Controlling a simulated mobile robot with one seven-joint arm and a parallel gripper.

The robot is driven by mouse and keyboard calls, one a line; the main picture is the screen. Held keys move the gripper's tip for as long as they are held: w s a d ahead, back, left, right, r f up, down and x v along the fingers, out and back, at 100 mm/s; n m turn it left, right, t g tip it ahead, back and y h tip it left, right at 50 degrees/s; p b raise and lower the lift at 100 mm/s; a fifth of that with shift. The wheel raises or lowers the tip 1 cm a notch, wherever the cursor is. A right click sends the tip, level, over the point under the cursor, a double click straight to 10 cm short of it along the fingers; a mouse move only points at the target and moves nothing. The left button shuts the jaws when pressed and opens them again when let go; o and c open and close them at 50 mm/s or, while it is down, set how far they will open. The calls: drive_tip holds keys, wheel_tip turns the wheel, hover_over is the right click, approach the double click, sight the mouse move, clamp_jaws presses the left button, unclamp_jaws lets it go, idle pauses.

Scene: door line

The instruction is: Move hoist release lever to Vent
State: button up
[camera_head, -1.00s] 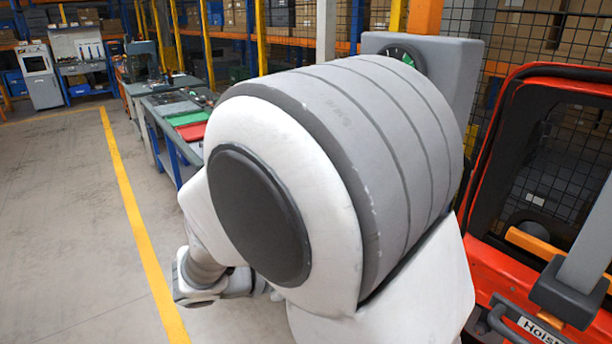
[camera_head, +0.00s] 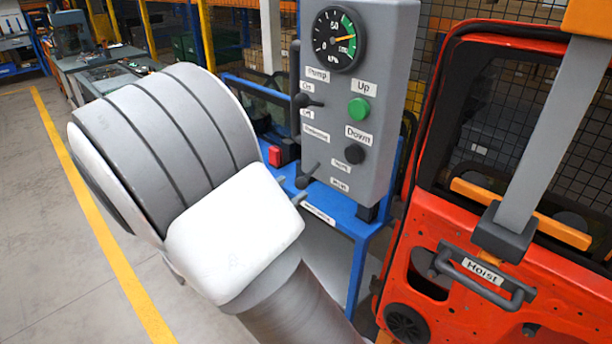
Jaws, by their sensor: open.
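A grey control box (camera_head: 385,95) stands right of centre. On its left part, a dark lever (camera_head: 308,176) sits low, its handle pointing up to the right. Two small labels beside it, an upper one (camera_head: 341,164) and a lower one (camera_head: 340,184), are too small to read surely. A second dark lever (camera_head: 308,101) sits higher, below the "Pump" label and near the "On" marking. My white and grey arm fills the left and lower middle, left of the box.
The box carries a pressure gauge (camera_head: 336,38), a green Up button (camera_head: 359,108) and a black Down button (camera_head: 355,154). It stands on a blue frame (camera_head: 355,255). A red door panel (camera_head: 440,240) with a "Hoist" handle (camera_head: 484,281) is close on the right. Floor at left is clear.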

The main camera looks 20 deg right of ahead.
sight(299, 183)
drive_tip(key=x, duration=0.6)
drive_tip(key=shift+w+d, duration=0.2)
drive_tip(key=shift+d, duration=0.05)
clamp_jaws()
idle(1.2)
